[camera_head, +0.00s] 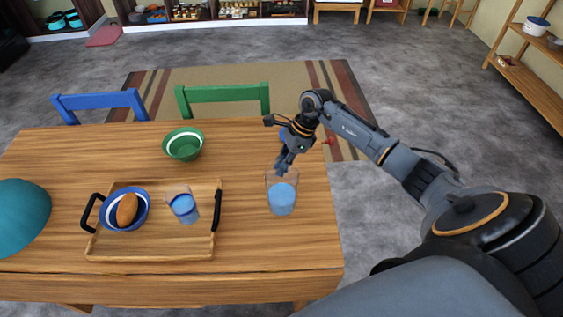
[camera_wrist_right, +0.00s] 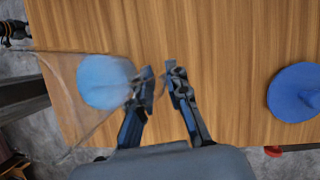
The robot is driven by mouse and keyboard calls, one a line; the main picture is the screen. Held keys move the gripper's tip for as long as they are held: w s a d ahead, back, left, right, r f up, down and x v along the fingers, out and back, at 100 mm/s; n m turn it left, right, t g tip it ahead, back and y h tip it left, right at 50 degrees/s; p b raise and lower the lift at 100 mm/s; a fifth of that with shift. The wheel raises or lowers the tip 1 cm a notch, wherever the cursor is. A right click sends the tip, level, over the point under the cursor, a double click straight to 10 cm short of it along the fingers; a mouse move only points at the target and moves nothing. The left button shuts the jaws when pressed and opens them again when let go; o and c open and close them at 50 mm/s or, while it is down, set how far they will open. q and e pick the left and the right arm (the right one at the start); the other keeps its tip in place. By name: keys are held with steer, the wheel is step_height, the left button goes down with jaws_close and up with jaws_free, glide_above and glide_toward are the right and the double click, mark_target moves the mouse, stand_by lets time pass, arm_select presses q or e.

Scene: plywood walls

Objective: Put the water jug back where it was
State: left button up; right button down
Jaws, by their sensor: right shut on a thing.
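The water jug (camera_head: 281,199), clear with blue water inside, is at the right part of the wooden table, right of the tray. My right gripper (camera_head: 282,168) reaches down to its upper edge. In the right wrist view the jug's clear wall (camera_wrist_right: 75,125) spreads left from my right gripper (camera_wrist_right: 162,80), whose fingers are close together at its rim. I cannot tell whether the jug touches the table. My left gripper is not in view.
A wooden tray (camera_head: 150,247) with black handles holds a blue bowl (camera_head: 142,215) with bread and a glass (camera_head: 184,205) of blue water. A green bowl (camera_head: 184,145) stands behind it. A blue round object (camera_wrist_right: 295,92) is near my right gripper. A teal dome (camera_head: 20,218) is at left.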

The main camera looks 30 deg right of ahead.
steer(key=shift+f, duration=0.15)
steer(key=c, duration=1.3)
jaws_free()
steer(key=shift+r, duration=0.25)
steer(key=b+v, duration=0.2)
steer(key=v, duration=0.9)
steer(key=shift+d+r, duration=0.15)
steer(key=shift+r, duration=0.25)
steer(key=shift+s, duration=0.1)
